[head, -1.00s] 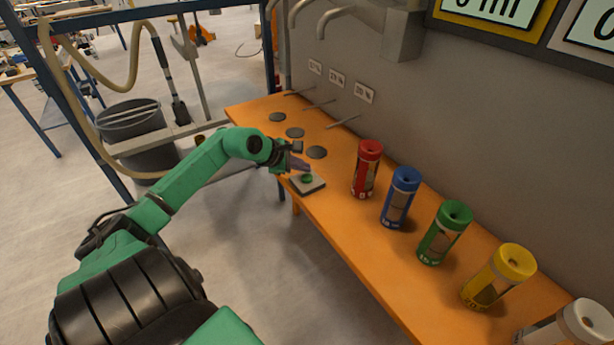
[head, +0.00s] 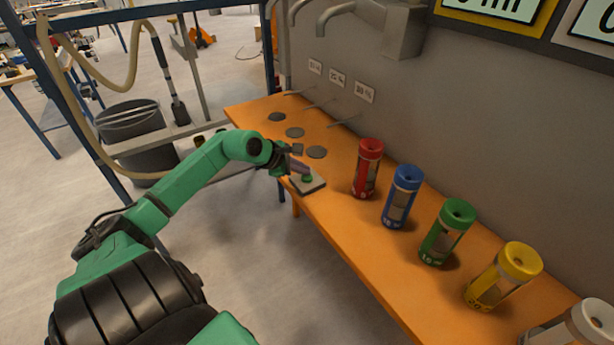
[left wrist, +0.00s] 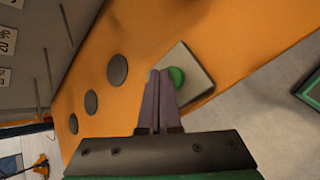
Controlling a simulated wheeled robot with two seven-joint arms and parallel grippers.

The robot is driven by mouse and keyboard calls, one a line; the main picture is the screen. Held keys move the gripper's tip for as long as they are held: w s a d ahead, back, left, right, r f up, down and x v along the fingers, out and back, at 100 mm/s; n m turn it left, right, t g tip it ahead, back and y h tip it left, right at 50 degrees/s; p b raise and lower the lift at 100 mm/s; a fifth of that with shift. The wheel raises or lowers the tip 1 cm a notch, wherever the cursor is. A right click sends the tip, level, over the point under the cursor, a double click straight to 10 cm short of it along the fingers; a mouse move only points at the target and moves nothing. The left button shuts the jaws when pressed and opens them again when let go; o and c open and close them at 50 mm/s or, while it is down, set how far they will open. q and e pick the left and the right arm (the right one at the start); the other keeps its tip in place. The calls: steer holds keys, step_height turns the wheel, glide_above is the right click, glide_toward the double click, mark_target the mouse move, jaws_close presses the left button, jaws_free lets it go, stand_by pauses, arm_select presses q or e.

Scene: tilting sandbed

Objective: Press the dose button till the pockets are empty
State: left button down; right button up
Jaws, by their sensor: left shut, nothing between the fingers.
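The dose button is a green dome (head: 307,179) on a grey square plate (head: 313,187) at the near edge of the orange bench. My left gripper (head: 303,170) is shut and empty, its purple fingers pointing at the button. In the left wrist view the shut fingertips (left wrist: 159,74) lie just beside the green dome (left wrist: 177,77), over the plate (left wrist: 195,72). I cannot tell whether they touch it. Red (head: 367,168), blue (head: 401,197), green (head: 446,232) and yellow (head: 503,275) canisters with windows stand along the bench. The right gripper is out of view.
Several dark discs (head: 317,152) lie on the orange bench (head: 345,225) beyond the plate, below thin rods and percent labels (head: 364,92). A white-topped canister (head: 592,322) stands at the near right. A black bin (head: 135,135) stands on the floor at left.

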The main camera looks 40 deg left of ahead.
mark_target(303, 178)
arm_select(q)
steer(key=shift+f+b, duration=0.3)
steer(key=shift+f, duration=0.05)
steer(key=shift+r, duration=0.15)
stand_by(0.3)
steer(key=shift+r+p, duration=0.6)
steer(key=shift+r, duration=0.25)
steer(key=shift+r+p, duration=1.55)
steer(key=shift+r, duration=1)
